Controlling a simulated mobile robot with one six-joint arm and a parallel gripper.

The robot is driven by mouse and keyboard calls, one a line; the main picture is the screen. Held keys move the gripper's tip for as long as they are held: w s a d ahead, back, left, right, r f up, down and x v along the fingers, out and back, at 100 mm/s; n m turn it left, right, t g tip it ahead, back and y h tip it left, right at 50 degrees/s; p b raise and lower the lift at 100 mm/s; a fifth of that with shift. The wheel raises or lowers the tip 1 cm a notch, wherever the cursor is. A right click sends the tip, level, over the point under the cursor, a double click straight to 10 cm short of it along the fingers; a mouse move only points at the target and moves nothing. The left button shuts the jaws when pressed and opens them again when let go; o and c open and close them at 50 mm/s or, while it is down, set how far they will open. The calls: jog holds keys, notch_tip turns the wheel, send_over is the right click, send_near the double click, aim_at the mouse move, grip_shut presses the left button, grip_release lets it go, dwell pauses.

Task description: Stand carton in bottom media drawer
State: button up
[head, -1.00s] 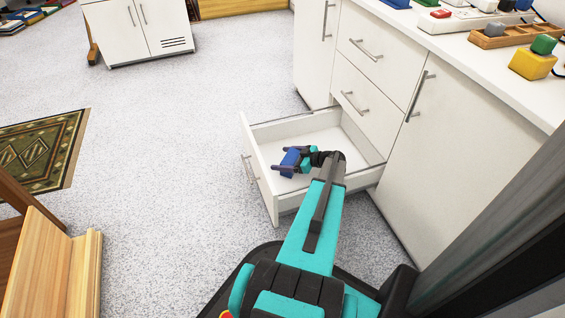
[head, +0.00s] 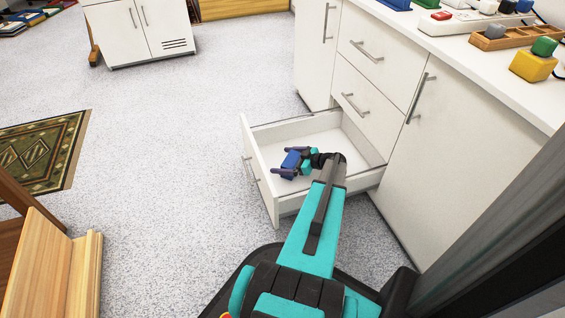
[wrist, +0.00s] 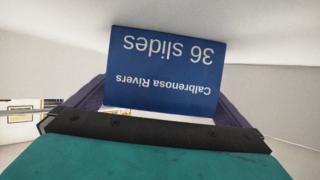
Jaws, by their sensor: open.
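The carton is a blue box (wrist: 166,72) with white lettering, "Calbrenosa Rivers, 36 slides", upside down in the wrist view. In the head view the carton (head: 290,161) is inside the pulled-out bottom drawer (head: 258,175), near its front panel. My gripper (head: 291,160) reaches down into the drawer. Its dark purple fingers are open, one on each side of the carton. My gripper (wrist: 165,95) partly hides the carton's near end in the wrist view. I cannot tell whether the carton's base touches the drawer floor.
The back of the drawer floor (head: 345,142) is bare. Closed drawers (head: 365,85) and a cabinet door (head: 465,140) stand behind and to the right. The white counter (head: 440,50) above holds blocks and a wooden tray (head: 500,36). Open floor (head: 180,150) lies left of the drawer.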

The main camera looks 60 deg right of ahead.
aim_at(294, 160)
jog(key=shift+p+v, duration=1.3)
jog(key=shift+v, duration=2.45)
